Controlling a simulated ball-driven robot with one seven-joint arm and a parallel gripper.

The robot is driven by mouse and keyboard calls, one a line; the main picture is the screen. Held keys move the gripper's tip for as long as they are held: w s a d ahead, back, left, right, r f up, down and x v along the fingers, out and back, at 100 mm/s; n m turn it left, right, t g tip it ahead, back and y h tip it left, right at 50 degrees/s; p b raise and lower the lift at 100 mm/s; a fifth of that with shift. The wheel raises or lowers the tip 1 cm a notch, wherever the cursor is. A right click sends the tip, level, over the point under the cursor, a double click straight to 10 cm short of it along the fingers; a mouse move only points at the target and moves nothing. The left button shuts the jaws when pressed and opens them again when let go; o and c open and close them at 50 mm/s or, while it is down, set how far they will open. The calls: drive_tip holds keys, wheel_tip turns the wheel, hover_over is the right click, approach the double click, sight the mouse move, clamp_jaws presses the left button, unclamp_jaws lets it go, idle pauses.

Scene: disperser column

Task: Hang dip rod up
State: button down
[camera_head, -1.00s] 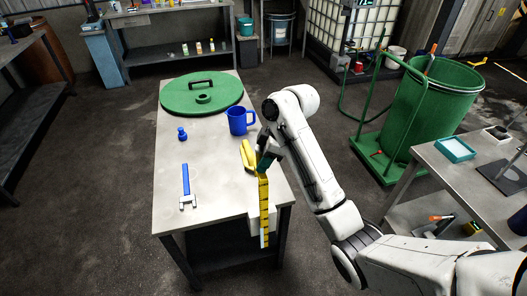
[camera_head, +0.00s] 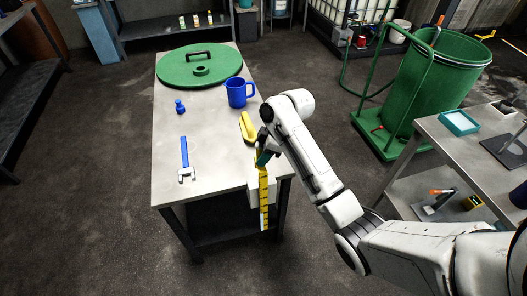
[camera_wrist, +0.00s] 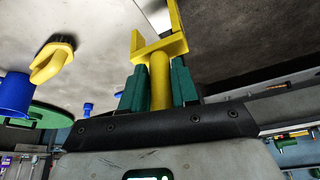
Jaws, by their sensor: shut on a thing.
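The dip rod (camera_head: 263,195) is a yellow bar with dark marks and a pale lower end. It hangs roughly upright at the near right corner of the grey table in the head view. My gripper (camera_head: 264,158) is shut on the rod near its top. In the wrist view my teal fingers (camera_wrist: 158,88) close on the yellow stem, and the rod's yellow hooked end (camera_wrist: 158,45) sticks out past them. A pale block (camera_head: 256,192) shows beside the rod at the table edge. Whether the rod touches it I cannot tell.
On the table (camera_head: 215,160) stand a blue mug (camera_head: 238,93), a yellow brush (camera_head: 247,127), a blue wrench (camera_head: 185,158), a small blue item (camera_head: 180,107) and a green lid (camera_head: 199,68). A green drum (camera_head: 437,90) and side table (camera_head: 465,150) stand right.

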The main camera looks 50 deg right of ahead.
wheel_tip(320, 180, down, 4)
drive_tip(key=b, duration=0.3)
drive_tip(key=shift+f, duration=0.15)
drive_tip(key=shift+f+b, duration=0.95)
drive_tip(key=shift+f, duration=0.75)
drive_tip(key=shift+f, duration=0.6)
drive_tip(key=c, duration=0.8)
unclamp_jaws()
drive_tip(key=shift+r, duration=0.1)
drive_tip(key=b+v, duration=0.1)
drive_tip(key=v, duration=0.9)
drive_tip(key=shift+s+d+r, duration=0.1)
drive_tip(key=shift+s+r, duration=0.05)
drive_tip(key=shift+r, duration=0.1)
